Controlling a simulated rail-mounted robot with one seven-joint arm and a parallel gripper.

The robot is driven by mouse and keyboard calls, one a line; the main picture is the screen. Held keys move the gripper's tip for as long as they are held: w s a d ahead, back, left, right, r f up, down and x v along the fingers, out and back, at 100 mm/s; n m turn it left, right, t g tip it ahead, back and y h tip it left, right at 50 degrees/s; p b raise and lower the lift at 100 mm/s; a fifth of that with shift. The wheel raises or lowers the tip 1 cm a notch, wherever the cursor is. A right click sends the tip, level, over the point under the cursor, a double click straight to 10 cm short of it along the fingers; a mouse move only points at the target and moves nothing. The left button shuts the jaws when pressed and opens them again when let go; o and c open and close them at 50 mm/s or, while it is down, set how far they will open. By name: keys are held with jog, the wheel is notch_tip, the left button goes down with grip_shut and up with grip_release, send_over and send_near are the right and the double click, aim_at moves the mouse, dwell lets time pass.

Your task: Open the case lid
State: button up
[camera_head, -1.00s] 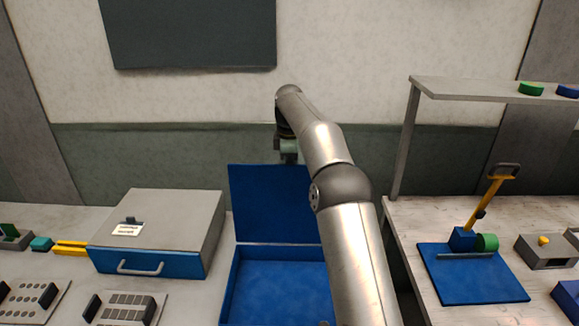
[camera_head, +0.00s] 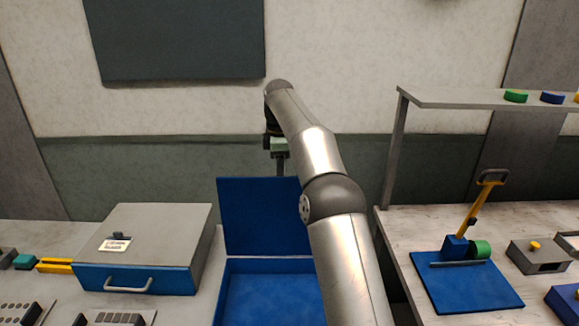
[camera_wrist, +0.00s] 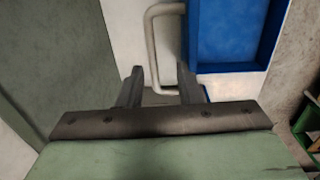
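The blue case (camera_head: 270,262) stands on the left bench with its lid (camera_head: 258,215) raised, about upright. The inside of its base shows blue, and my arm hides its right side. My gripper (camera_head: 281,164) is above the lid's top edge in the head view. In the wrist view my gripper (camera_wrist: 160,88) has its two fingers apart with nothing clamped between them. A pale loop handle (camera_wrist: 153,45) shows beyond and between the fingertips; contact cannot be told. A blue-walled part (camera_wrist: 230,67), probably the case, shows to its right.
A grey box with a blue drawer front (camera_head: 140,278) stands left of the case. On the right bench are a blue plate (camera_head: 468,290) with a yellow lever (camera_head: 470,215) and a raised shelf (camera_head: 450,98). The wall (camera_head: 340,60) is behind.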

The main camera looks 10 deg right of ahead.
jog(key=s+r+b, duration=0.5)
jog(key=s+r, duration=0.3)
jog(key=s, duration=0.4)
jog(key=shift+s, duration=0.2)
jog(key=shift+d, duration=0.1)
jog(key=s+f+m, duration=0.8)
jog(key=s+f, duration=0.4)
jog(key=s, duration=0.4)
jog(key=s+f+m, duration=0.7)
jog(key=s+f, duration=0.5)
jog(key=s, duration=0.5)
jog(key=shift+d+m, duration=0.35)
jog(key=shift+m, duration=0.05)
